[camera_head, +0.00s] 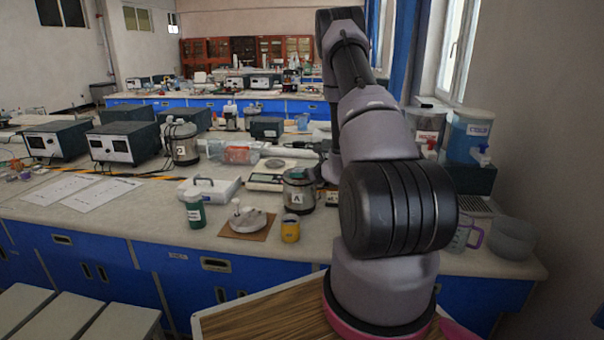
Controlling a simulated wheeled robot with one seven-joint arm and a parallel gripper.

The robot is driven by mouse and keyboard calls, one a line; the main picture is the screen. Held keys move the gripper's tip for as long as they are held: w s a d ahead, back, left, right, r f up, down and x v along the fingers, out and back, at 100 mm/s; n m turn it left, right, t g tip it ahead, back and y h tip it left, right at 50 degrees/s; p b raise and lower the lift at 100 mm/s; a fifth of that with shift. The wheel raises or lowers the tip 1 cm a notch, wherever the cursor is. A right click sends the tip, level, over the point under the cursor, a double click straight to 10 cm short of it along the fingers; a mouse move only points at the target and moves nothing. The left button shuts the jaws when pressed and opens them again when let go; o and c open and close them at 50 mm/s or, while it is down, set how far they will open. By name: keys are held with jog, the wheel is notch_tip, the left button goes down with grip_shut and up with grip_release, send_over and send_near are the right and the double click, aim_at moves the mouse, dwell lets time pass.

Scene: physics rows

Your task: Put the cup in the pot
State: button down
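A small yellow cup (290,229) stands upright near the front edge of the lab bench. A steel pot with a dark rim and a label "A" (298,192) stands just behind it, apart from it. A similar steel pot (182,143) stands farther back at the left. My arm rises at the right of the view and bends down behind itself. The end with my gripper (326,165) seems to hang above the bench behind pot A, mostly hidden by my own arm. Its fingers are too small and covered to read. The cup and pot A are apart from it.
A scale (267,179) is behind. A purple-handled measuring cup (463,237) and grey bowls (512,238) are at the right. Bench front is clear.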

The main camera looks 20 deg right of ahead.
jog(key=shift+f, duration=0.4)
grip_release()
